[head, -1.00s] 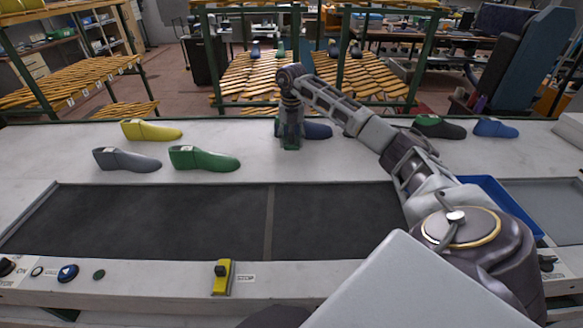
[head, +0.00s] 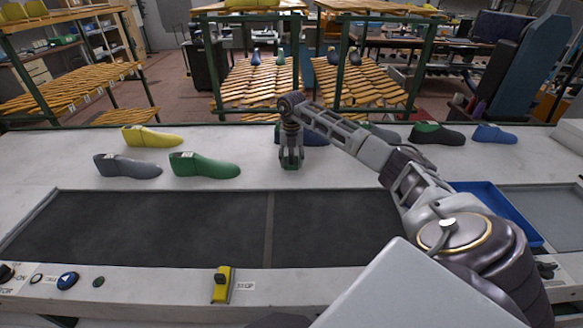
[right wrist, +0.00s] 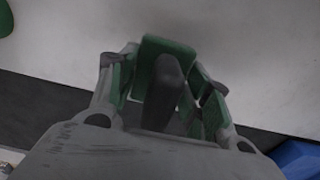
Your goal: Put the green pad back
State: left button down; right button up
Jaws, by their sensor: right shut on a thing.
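My right gripper (head: 291,162) points down at the middle of the white table, behind the dark belt. It is shut on a green block, which appears to be the green pad (right wrist: 167,50); the fingers hide part of it. In the right wrist view the gripper (right wrist: 163,88) has the pad between its fingers, with a dark piece in front of it. I cannot tell whether the pad touches the table. My left gripper is not in view.
Yellow (head: 152,136), grey (head: 127,166) and green (head: 204,165) lasts lie left of the gripper. A blue last (head: 315,136) is partly hidden behind it. A green-topped dark last (head: 437,134), another blue last (head: 494,134) and a blue tray (head: 497,208) are right.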

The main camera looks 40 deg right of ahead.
aim_at(292, 173)
jog(key=shift+f, duration=0.1)
jog(key=shift+f, duration=1.75)
jog(key=shift+f, duration=0.15)
jog(key=o, duration=1)
jog(key=shift+r, duration=6.15)
jog(key=shift+a+f, duration=0.1)
